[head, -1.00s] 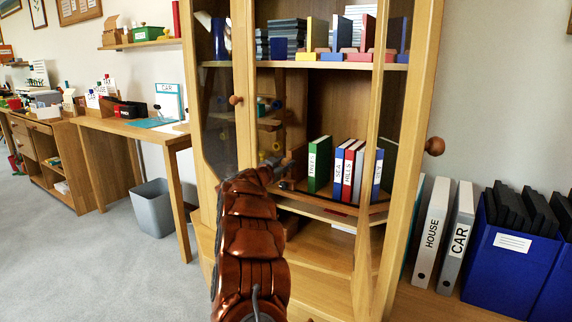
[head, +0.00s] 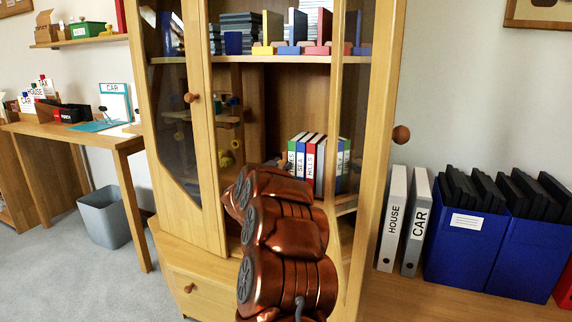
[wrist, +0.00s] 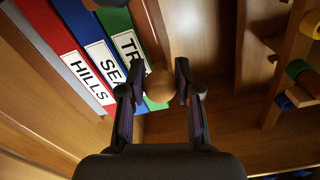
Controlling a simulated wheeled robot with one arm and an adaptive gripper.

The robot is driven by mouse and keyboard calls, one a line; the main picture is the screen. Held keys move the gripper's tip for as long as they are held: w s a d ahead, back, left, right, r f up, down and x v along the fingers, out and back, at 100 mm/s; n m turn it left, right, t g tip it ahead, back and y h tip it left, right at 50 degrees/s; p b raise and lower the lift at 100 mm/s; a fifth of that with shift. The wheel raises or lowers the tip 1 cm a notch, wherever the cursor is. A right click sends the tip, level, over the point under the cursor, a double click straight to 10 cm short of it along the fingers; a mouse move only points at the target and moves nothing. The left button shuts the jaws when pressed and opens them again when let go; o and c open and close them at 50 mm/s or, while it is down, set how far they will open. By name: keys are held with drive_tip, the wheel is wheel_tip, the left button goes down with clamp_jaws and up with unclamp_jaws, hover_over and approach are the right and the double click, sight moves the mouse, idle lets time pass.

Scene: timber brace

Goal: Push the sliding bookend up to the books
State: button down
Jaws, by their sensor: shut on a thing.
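A row of upright books stands on the cabinet's middle shelf: green (head: 291,158), blue (head: 301,155) and red (head: 318,168) spines show in the head view. In the wrist view they are the green book (wrist: 119,22), the blue SEA book (wrist: 88,22) and the red HILLS book (wrist: 55,42), close together. A round wooden knob (wrist: 159,86) lies beside the green book, before a wooden panel that looks like the sliding bookend (wrist: 155,28). My gripper (wrist: 160,74) is shut on the knob. My arm hides the gripper and bookend in the head view.
The glass-fronted cabinet door (head: 185,110) is on the left, with a knob (head: 190,97). A cabinet post (head: 335,100) stands right of my arm. Several small coloured things (wrist: 300,80) are on the right in the wrist view.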

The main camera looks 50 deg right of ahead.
drive_tip(key=shift+s+d, duration=0.15)
drive_tip(key=shift+s, duration=0.25)
drive_tip(key=c, duration=0.8)
unclamp_jaws()
drive_tip(key=shift+v, duration=6.05)
